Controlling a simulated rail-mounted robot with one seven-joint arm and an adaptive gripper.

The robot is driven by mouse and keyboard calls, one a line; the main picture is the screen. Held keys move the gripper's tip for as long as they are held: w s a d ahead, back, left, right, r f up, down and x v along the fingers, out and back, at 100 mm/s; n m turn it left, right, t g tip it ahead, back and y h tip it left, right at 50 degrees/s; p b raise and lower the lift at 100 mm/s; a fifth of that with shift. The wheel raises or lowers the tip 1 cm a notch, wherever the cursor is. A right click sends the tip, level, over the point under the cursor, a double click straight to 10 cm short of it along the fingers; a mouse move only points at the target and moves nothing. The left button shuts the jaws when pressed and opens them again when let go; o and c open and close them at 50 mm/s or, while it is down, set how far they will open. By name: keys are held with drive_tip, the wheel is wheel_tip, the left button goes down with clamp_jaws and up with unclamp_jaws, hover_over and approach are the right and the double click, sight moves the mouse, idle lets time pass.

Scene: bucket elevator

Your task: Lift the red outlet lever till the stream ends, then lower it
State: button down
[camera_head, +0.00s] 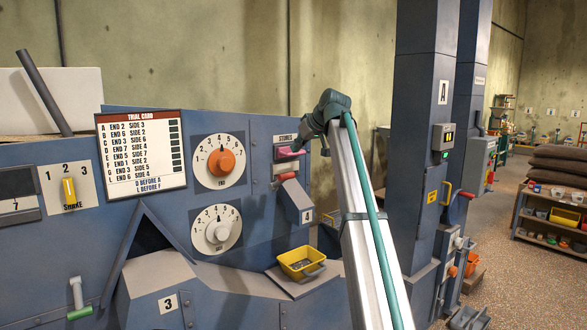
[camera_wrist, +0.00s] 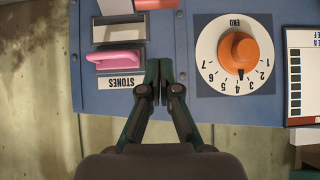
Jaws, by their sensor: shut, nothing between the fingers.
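The red outlet lever (camera_head: 287,177) is on the blue panel, below the STONES label and above a grey chute. Its red end shows at the top edge of the wrist view (camera_wrist: 155,4). My gripper (camera_wrist: 160,70) is shut and empty, its fingertips together beside a pink handle or block (camera_wrist: 115,58), apart from the red lever. In the head view my arm's end is up and to the right of the lever, and the fingers are hard to make out. The chute (camera_head: 298,203) has a yellow tray (camera_head: 303,262) below it, holding grey bits. I see no stream.
An orange-knobbed dial (camera_wrist: 238,52) is close to the gripper, and a white-knobbed dial (camera_head: 216,232) is lower on the panel. A blue column (camera_head: 415,150) stands to the right of my arm. Shelves with bins (camera_head: 555,215) are far right.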

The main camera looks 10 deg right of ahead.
drive_tip(key=r, duration=0.2)
drive_tip(key=p, duration=0.3)
hover_over(288, 174)
drive_tip(key=w+a, duration=0.1)
drive_tip(key=w, duration=0.1)
drive_tip(key=f, duration=0.6)
drive_tip(key=shift+s, duration=0.25)
drive_tip(key=f, duration=0.1)
drive_tip(key=s+f+p, duration=0.1)
drive_tip(key=f, duration=0.1)
drive_tip(key=shift+s+d, duration=0.25)
drive_tip(key=shift+d, duration=0.05)
drive_tip(key=shift+f+p, duration=0.35)
drive_tip(key=shift+f, duration=0.15)
drive_tip(key=shift+s+d+f, duration=0.1)
